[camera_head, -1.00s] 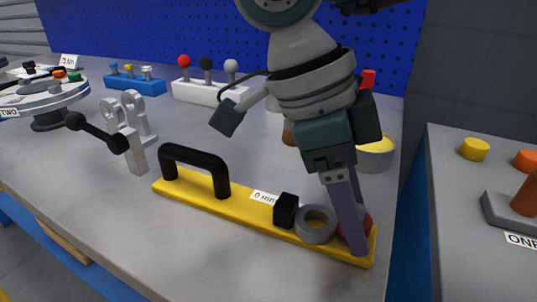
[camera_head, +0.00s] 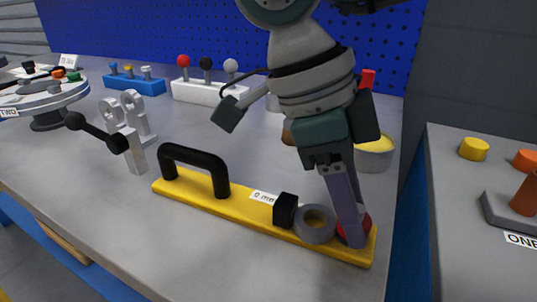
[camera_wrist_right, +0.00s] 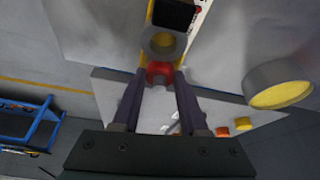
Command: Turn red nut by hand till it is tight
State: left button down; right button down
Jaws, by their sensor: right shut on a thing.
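The red nut (camera_head: 367,224) sits at the right end of a yellow base plate (camera_head: 235,212), mostly hidden behind my fingers in the head view. In the right wrist view the red nut (camera_wrist_right: 160,70) shows between the two fingertips, with a grey shaft end in its middle. My right gripper (camera_head: 354,238) points down over the plate's end and is shut on the red nut; it also shows in the right wrist view (camera_wrist_right: 161,80). The nut's thread and seat are hidden. My left gripper is not in view.
The yellow plate also carries a black block (camera_head: 286,210) and a black handle (camera_head: 195,168). A round tin with a yellow top (camera_head: 375,150) stands just behind my right gripper. A grey clevis with a black-knobbed bar (camera_head: 135,150) stands left. The table's front is clear.

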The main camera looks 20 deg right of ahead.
jog(key=m+y, duration=0.1)
jog(key=m, duration=0.2)
jog(key=shift+w+r+m+g, duration=0.1)
jog(key=shift+m+g, duration=0.2)
jog(key=shift+g, duration=0.1)
jog(key=shift+d+m+g+y+p, duration=0.15)
jog(key=shift+m+y+p, duration=0.2)
jog(key=shift+m, duration=0.55)
jog(key=shift+m+g+y+p, duration=0.15)
jog(key=shift+m+y+p, duration=0.2)
jog(key=shift+m, duration=0.55)
jog(key=shift+c, duration=2.1)
grip_release()
jog(key=shift+w, duration=0.1)
jog(key=v, duration=0.9)
jog(key=shift+w+r, duration=0.2)
jog(key=shift+r, duration=0.15)
